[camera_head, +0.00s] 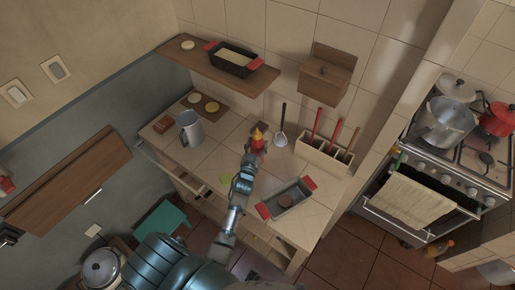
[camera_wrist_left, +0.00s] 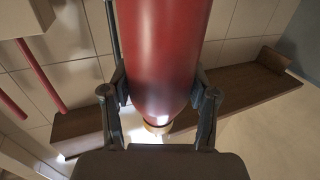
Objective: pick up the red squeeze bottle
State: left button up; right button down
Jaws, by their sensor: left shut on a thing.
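The red squeeze bottle (camera_head: 258,142), with a yellow-orange tip, is at the middle of the tiled counter in the head view. My left gripper (camera_head: 251,153) reaches it from the front and partly hides its lower part. In the left wrist view the red bottle (camera_wrist_left: 163,50) fills the middle, between the two fingers of my left gripper (camera_wrist_left: 162,105). The fingers are shut on it from both sides. I cannot tell whether its base touches the counter. My right gripper is not in view.
A grey loaf pan with red handles (camera_head: 288,199) is right of my left arm. A ladle (camera_head: 281,138) and a utensil box (camera_head: 323,157) stand behind it. A metal jug (camera_head: 190,130) is on the left. A wooden shelf (camera_head: 190,58) hangs above. A stove (camera_head: 440,185) is at right.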

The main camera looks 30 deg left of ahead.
aim_at(255, 142)
pick_arm(q)
jog(key=shift+a+r, duration=0.15)
jog(key=shift+r, duration=0.25)
notch_tip(255, 142, up, 3)
jog(key=shift+s+a, duration=0.1)
jog(key=s+a+r+b+v, duration=0.1)
jog(key=a+v, duration=0.2)
jog(key=v, duration=1.2)
jog(key=shift+s+d+b, duration=0.2)
jog(key=shift+s+b, duration=0.1)
jog(key=o, duration=0.8)
jog(key=shift+r, duration=0.15)
jog(key=shift+c, duration=0.8)
